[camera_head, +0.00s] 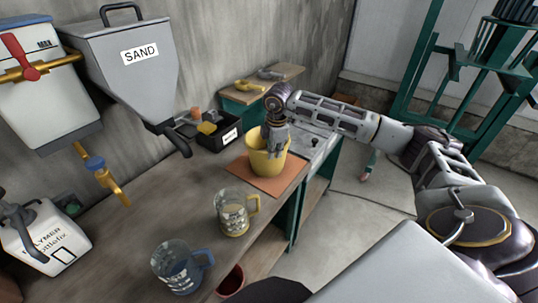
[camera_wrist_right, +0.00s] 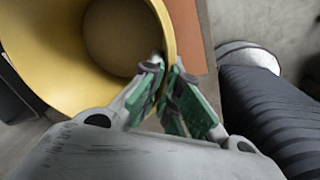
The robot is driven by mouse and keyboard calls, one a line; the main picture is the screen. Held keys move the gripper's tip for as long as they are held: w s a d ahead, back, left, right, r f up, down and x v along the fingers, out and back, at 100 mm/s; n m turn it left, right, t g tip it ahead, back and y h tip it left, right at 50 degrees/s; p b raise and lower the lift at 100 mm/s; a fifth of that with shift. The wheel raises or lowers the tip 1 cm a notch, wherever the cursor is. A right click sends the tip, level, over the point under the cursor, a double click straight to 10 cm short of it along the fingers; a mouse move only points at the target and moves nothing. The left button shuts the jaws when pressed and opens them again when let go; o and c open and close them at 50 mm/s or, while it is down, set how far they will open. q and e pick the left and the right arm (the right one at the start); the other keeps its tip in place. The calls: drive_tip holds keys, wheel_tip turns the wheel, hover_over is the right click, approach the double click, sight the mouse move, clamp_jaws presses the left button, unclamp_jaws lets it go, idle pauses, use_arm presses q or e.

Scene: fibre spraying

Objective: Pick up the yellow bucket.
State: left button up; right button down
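The yellow bucket (camera_head: 266,163) stands upright on an orange-brown mat (camera_head: 268,187) at the far end of the workbench. My right gripper (camera_head: 274,150) reaches down onto its rim from above. In the right wrist view, the bucket (camera_wrist_right: 35,50) opens toward the camera and looks empty. There the fingers of my right gripper (camera_wrist_right: 165,85) straddle the rim, one inside and one outside. They look closed on the thin wall. The mat (camera_wrist_right: 188,40) shows beside the bucket. My left gripper is not in view.
Two jugs, one with a yellow handle (camera_head: 234,213) and one with a blue handle (camera_head: 178,266), stand along the bench's near edge. A black bin (camera_head: 219,135) stands behind the bucket. The grey SAND hopper (camera_head: 128,70) hangs at the left.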

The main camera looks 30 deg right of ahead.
drive_tip(key=shift+w+r, duration=0.1)
drive_tip(key=shift+r, duration=0.25)
drive_tip(key=shift+r+b, duration=0.65)
drive_tip(key=shift+r, duration=4.05)
